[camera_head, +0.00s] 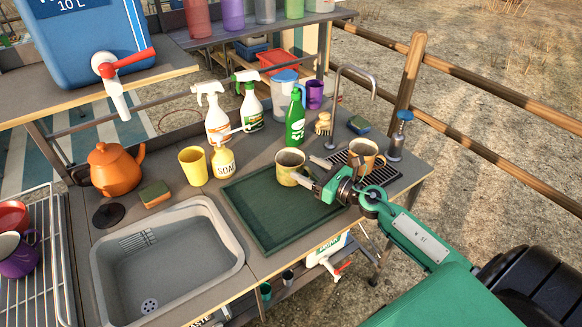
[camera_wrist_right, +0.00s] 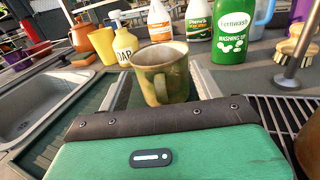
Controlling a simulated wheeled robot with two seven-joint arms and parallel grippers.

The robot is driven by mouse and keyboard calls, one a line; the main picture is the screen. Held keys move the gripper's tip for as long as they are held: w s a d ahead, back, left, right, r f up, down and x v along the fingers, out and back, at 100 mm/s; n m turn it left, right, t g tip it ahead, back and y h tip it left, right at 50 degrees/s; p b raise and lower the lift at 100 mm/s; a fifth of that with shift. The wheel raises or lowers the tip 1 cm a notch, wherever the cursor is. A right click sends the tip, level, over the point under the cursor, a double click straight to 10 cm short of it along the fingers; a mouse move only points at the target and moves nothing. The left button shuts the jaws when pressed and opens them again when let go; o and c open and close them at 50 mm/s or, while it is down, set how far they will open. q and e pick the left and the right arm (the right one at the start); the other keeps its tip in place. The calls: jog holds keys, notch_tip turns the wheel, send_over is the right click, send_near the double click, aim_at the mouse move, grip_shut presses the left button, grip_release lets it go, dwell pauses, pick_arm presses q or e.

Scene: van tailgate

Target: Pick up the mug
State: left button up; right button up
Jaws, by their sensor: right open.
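A mottled yellow-brown mug (camera_head: 291,160) stands upright on the dark green draining mat (camera_head: 250,222). In the right wrist view the mug (camera_wrist_right: 160,70) is straight ahead, its handle turned towards my palm. My right gripper (camera_head: 309,171) is open and empty at the mug's right side, its fingers pointing at it. I cannot tell whether a finger touches the mug. A brown-orange mug (camera_head: 369,150) sits on the dark rack behind my right gripper. A purple mug (camera_head: 315,95) stands further back. My left gripper is not in view.
A soap bottle (camera_head: 223,162), a yellow cup (camera_head: 192,166) and a green washing-up bottle (camera_head: 295,120) stand behind the mug. The tap (camera_head: 337,100) rises beyond my right gripper. The sink (camera_head: 165,265) is at front left. The mat's front is clear.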

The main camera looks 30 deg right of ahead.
jog(key=shift+w+a, duration=0.15)
jog(key=shift+w, duration=0.2)
grip_shut()
jog(key=shift+r, duration=0.1)
